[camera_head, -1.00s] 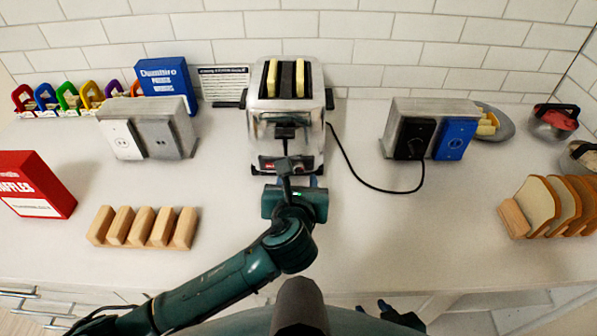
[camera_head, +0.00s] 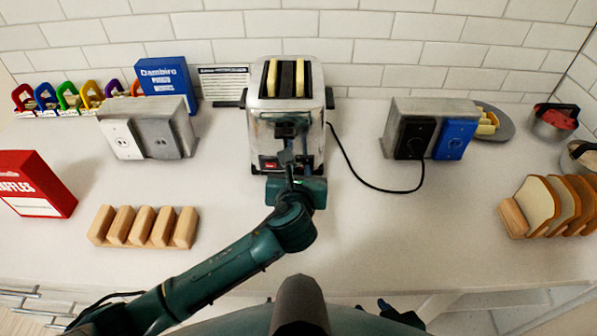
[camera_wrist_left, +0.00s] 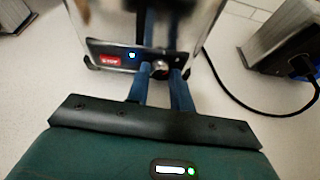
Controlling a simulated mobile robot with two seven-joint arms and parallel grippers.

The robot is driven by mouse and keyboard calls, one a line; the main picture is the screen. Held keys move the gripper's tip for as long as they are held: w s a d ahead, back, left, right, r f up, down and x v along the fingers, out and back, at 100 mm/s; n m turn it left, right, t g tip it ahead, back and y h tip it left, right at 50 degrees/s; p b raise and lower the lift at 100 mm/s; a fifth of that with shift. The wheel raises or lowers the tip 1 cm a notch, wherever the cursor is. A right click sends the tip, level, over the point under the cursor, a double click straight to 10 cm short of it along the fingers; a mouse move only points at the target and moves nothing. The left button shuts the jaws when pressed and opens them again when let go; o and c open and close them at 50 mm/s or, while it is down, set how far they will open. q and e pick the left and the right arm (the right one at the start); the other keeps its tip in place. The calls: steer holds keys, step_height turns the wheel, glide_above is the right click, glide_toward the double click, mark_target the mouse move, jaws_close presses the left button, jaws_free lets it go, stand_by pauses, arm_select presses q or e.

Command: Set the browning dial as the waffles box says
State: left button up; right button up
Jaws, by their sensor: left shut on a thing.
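The chrome toaster (camera_head: 262,125) stands at the middle back of the counter with pale slices in its two slots. In the left wrist view its lower front panel (camera_wrist_left: 105,48) carries a red button (camera_wrist_left: 110,61), a small blue light and the round browning dial (camera_wrist_left: 160,68). My left gripper (camera_wrist_left: 160,76) is at the panel with its blue fingers shut on the dial; the dial's marks cannot be read. In the head view my left gripper (camera_head: 289,168) is in front of the toaster. The red waffles box (camera_head: 36,184) stands at the far left; its small print is unreadable. My right gripper (camera_head: 385,306) is partly visible at the bottom edge.
A grey outlet box (camera_head: 180,125) is left of the toaster, another with a black plug (camera_head: 412,138) right. The cord (camera_head: 362,181) lies on the counter. A wooden rack (camera_head: 144,228), bread slices (camera_head: 540,205), a blue box (camera_head: 165,82) and a printed card (camera_head: 224,84) stand around.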

arm_select(q)
jaws_close()
steer(key=shift+y, duration=0.3)
steer(key=shift+d+m+y, duration=0.2)
steer(key=shift+m+y, duration=0.4)
steer(key=shift+m, duration=0.4)
steer(key=shift+d+m+y, duration=0.1)
steer(key=shift+m+y, duration=0.7)
steer(key=shift+m, duration=0.5)
steer(key=shift+f, duration=0.1)
steer(key=o, duration=0.7)
jaws_free()
steer(key=shift+c, duration=0.2)
steer(key=shift+s, duration=0.1)
